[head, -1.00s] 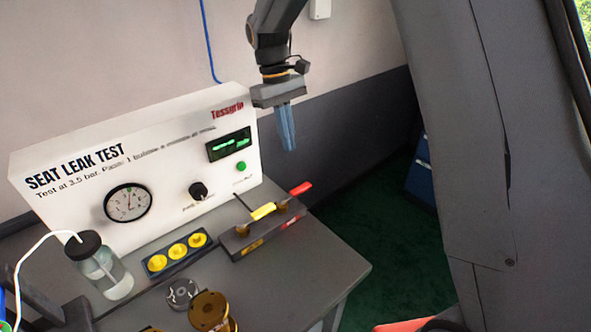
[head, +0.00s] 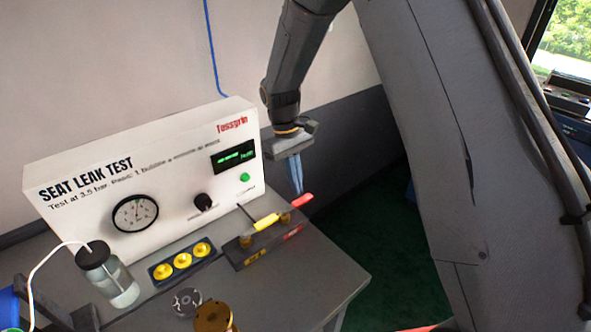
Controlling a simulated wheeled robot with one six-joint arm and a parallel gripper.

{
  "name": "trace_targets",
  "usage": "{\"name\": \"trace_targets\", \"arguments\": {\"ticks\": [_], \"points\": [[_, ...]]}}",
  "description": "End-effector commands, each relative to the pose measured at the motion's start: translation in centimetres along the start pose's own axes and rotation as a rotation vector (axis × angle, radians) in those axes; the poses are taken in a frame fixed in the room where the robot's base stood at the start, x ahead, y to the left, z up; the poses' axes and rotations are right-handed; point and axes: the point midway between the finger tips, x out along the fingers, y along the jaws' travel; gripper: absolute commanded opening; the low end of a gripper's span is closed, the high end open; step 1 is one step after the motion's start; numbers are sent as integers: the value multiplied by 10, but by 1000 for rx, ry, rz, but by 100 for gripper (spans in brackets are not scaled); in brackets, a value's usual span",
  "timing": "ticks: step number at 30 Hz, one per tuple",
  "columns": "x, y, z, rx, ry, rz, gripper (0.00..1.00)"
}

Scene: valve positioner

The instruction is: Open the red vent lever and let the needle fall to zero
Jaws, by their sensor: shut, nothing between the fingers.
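The red vent lever (head: 302,200) is on the right end of a dark valve block (head: 239,262) on the bench. A yellow lever (head: 266,222) sits to its left on the same block. My gripper (head: 297,192) is shut and empty, pointing down, with its blue fingertips at or just behind the red lever in the picture. I cannot tell whether they touch it. The round gauge (head: 135,213) is on the white test panel (head: 80,168); its needle is too small to read surely. A green digital display (head: 233,155) is lit on the panel.
A glass bubble jar (head: 120,285) with a white tube stands at the left. A tray with yellow caps (head: 182,260) lies before the panel. A brass part (head: 213,318) and a metal disc (head: 187,301) lie at the front. The bench's right front is clear.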

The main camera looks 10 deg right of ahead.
Motion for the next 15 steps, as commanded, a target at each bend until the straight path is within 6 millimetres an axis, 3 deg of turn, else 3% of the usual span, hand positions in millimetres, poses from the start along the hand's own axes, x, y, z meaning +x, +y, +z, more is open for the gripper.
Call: {"name": "trace_targets", "arguments": {"ticks": [15], "points": [[4, 2, 1, 8, 0, -2, 0]]}}
